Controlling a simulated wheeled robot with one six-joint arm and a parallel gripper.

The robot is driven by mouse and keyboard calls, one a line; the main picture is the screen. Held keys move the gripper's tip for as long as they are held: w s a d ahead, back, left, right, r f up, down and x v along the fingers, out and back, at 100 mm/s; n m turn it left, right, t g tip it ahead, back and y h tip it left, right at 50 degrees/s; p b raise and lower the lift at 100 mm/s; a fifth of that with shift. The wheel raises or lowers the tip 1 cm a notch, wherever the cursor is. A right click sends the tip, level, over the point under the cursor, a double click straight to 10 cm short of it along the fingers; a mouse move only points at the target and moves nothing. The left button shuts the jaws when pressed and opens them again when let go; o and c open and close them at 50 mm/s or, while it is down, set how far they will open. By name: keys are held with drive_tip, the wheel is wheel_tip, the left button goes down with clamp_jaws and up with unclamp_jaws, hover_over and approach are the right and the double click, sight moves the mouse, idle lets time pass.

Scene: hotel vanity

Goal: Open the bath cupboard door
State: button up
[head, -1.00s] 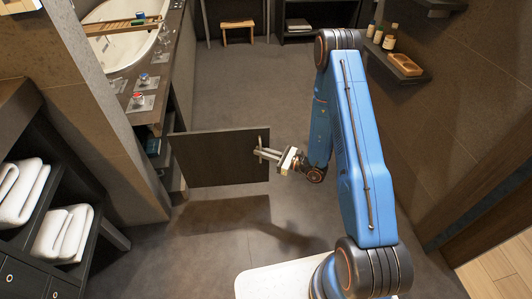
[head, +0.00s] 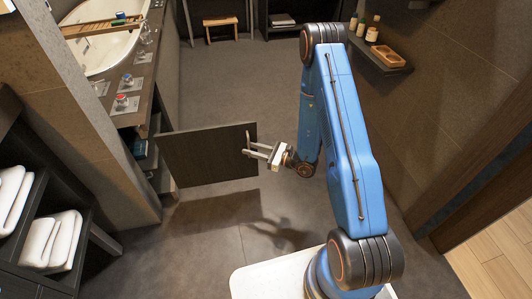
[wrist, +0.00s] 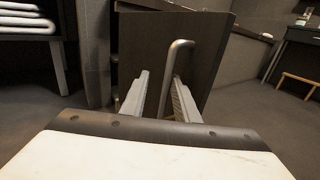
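The bath cupboard door (head: 205,157) is a dark flat panel, swung wide out from the cupboard under the bath counter. Its metal bar handle (head: 247,143) is near the free edge, on the right. My gripper (head: 258,150) is at the handle, its two fingers apart and pointing at the door. In the wrist view the door (wrist: 140,40) is ahead, and the handle (wrist: 180,45) runs down between the open fingers (wrist: 162,85). I cannot tell whether a finger touches the handle. The inside of the cupboard is mostly hidden behind the door.
The bathtub (head: 105,45) and its counter (head: 150,75) are at the upper left. A towel shelf (head: 22,235) stands at the near left. A wall shelf with bottles (head: 380,55) is at the upper right. A wooden stool (head: 220,22) is far back. The middle floor (head: 235,90) is clear.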

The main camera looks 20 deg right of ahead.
drive_tip(key=v, duration=1.7)
drive_tip(key=s+a+r+n+g+h, duration=0.1)
drive_tip(key=s+a+r+n+g, duration=0.3)
drive_tip(key=r, duration=0.3)
drive_tip(key=s+a+r+n+g, duration=0.2)
drive_tip(key=s+r+n+g, duration=0.3)
drive_tip(key=r, duration=0.3)
drive_tip(key=s+a+r+n+g+h, duration=0.1)
drive_tip(key=s+a+r+n+g, duration=0.3)
drive_tip(key=r+n, duration=0.25)
drive_tip(key=s+d+r+n+t+h, duration=0.3)
drive_tip(key=s+d+r+n+h, duration=0.2)
drive_tip(key=s+r+h, duration=0.1)
drive_tip(key=s+d+r+n+t+h, duration=0.4)
drive_tip(key=s+r, duration=0.4)
drive_tip(key=r, duration=0.2)
drive_tip(key=d+h, duration=0.1)
drive_tip(key=h, duration=0.1)
drive_tip(key=shift+r+n+h, duration=0.3)
drive_tip(key=shift+r+n, duration=0.05)
idle(0.5)
